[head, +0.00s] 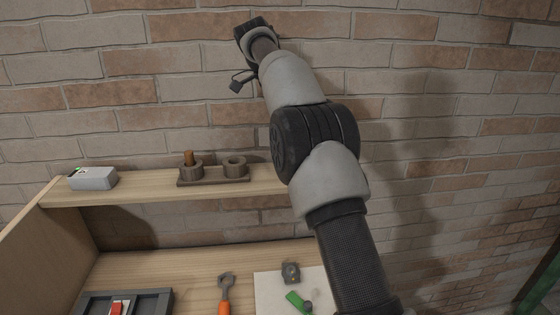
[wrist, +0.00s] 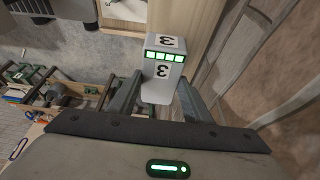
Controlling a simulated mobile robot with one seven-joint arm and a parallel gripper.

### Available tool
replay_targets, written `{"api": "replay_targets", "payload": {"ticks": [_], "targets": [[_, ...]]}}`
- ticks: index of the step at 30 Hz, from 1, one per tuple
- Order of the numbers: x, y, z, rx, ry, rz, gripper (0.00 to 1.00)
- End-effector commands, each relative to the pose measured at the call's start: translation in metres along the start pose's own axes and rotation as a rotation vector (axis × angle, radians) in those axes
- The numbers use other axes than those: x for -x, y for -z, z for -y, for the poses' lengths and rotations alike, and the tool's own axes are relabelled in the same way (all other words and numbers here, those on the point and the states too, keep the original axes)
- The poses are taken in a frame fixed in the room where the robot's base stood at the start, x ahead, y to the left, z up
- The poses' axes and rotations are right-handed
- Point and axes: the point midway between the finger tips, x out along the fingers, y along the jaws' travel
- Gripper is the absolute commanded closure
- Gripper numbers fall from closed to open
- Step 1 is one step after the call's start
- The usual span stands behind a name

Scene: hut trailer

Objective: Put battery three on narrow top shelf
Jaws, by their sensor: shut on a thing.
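Battery three (wrist: 162,85) is a pale grey block with a black "3" on two faces and a row of lit green bars. In the wrist view it sits between the two dark fingers of my gripper (wrist: 157,92), which is shut on it. In the head view my arm reaches up and away along the brick wall, above the shelf. The battery and fingertips are hidden there. The narrow top shelf (head: 135,190) is a light wooden board along the wall at left. My arm hides its right end.
On the shelf stand a grey block (head: 93,180) with a green mark at the left and a dark holder (head: 213,178) with two round cups. Bare board lies between them. Below are a dark tray (head: 150,300), an orange-handled wrench (head: 224,295) and a pale sheet (head: 265,285).

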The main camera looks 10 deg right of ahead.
Motion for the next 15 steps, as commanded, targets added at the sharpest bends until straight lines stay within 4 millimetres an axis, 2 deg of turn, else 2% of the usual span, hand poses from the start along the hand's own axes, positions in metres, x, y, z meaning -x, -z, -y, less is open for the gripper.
{"api": "replay_targets", "payload": {"ticks": [3, 10, 15], "targets": [[-0.022, -0.009, -0.001, 0.001, -0.001, 0.0, 0.86], [-0.041, -0.016, -0.001, 0.0, 0.001, 0.0, 0.86], [-0.065, -0.026, -0.001, 0.0, -0.001, 0.0, 0.86]]}}
